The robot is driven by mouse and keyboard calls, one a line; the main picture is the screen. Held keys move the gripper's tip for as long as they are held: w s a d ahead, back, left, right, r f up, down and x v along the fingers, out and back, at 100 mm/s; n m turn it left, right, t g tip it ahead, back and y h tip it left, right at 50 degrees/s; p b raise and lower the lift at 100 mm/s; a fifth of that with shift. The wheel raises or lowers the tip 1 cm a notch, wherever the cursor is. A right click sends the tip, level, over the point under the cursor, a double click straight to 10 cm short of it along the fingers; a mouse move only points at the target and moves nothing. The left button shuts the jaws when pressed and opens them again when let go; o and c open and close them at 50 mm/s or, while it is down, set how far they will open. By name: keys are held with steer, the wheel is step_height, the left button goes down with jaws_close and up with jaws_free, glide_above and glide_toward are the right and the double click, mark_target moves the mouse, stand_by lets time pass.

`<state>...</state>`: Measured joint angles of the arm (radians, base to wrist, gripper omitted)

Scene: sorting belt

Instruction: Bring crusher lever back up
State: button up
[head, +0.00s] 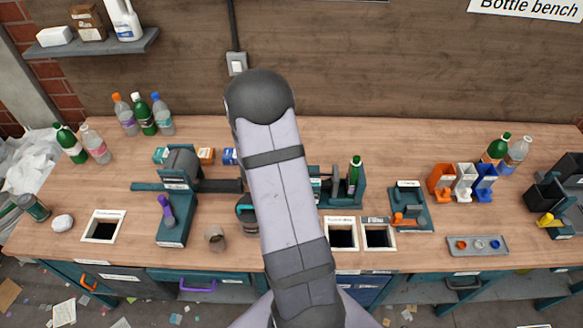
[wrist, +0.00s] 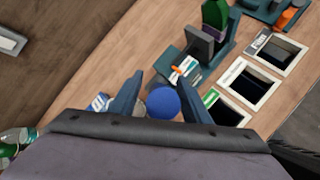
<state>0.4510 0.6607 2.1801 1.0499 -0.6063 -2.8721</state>
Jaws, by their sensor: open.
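In the wrist view my gripper (wrist: 160,78) is open, with one dark blue finger on each side of a round blue knob (wrist: 163,103). The knob looks like the end of a lever; its shaft is hidden below it, and I cannot tell whether the fingers touch it. In the head view my arm covers the knob, my gripper and most of the machine under them.
A green bottle (head: 354,174) stands in a teal and grey fixture (wrist: 200,45) just beyond the knob. Square bench openings (head: 341,238) lie near the front edge. Colored holders (head: 441,182) stand further right.

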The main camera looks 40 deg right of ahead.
steer(key=shift+v, duration=3.3)
